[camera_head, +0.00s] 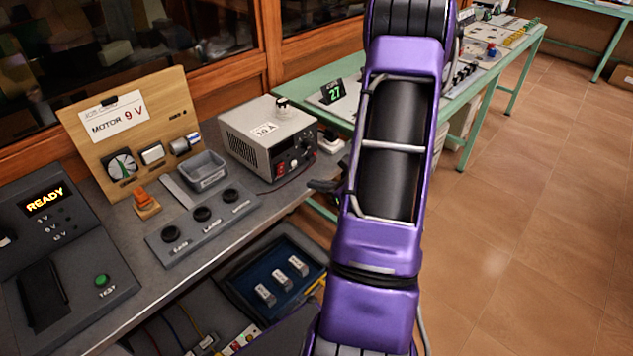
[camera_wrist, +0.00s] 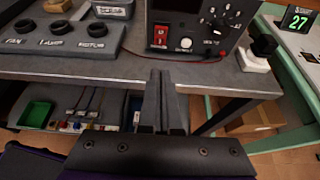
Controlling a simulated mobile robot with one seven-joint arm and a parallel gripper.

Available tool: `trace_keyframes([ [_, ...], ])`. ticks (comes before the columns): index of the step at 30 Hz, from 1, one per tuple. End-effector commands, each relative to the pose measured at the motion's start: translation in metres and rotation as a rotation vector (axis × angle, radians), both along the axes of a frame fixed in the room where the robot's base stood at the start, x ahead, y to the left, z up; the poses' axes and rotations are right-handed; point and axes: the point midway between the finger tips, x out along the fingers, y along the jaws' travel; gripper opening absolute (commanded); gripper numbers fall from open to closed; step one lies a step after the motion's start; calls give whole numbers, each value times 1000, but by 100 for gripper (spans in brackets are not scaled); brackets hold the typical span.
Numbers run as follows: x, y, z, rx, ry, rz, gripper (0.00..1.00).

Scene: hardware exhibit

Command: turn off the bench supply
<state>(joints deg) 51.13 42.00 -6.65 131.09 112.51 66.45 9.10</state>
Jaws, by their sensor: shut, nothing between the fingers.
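The bench supply (camera_head: 268,138) is a grey and black box on the bench, right of the small grey bin. Its dark front panel (camera_wrist: 195,25) shows in the wrist view, with a red rocker switch (camera_wrist: 160,36) at lower left, a white round button (camera_wrist: 186,44) beside it, and a ringed dial to the right. My gripper (camera_wrist: 164,78) is shut and empty, in front of and below the supply's panel, apart from it. In the head view my gripper (camera_head: 325,186) shows as a dark shape, partly hidden by my purple arm. The switch's setting is too small to tell.
A plate with three dark knobs (camera_head: 202,214) lies left of the supply. A wooden board (camera_head: 135,130) reads "MOTOR 9 V". A black knob on a white base (camera_wrist: 260,50) stands right of the supply. A blue tray (camera_head: 237,292) lies below the bench edge.

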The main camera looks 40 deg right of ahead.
Motion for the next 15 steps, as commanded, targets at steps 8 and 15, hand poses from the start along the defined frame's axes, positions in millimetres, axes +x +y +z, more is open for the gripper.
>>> trace_keyframes([
  [8,55,9,-26,1,0,4,0],
  [15,88,13,-17,-1,-1,2,0],
])
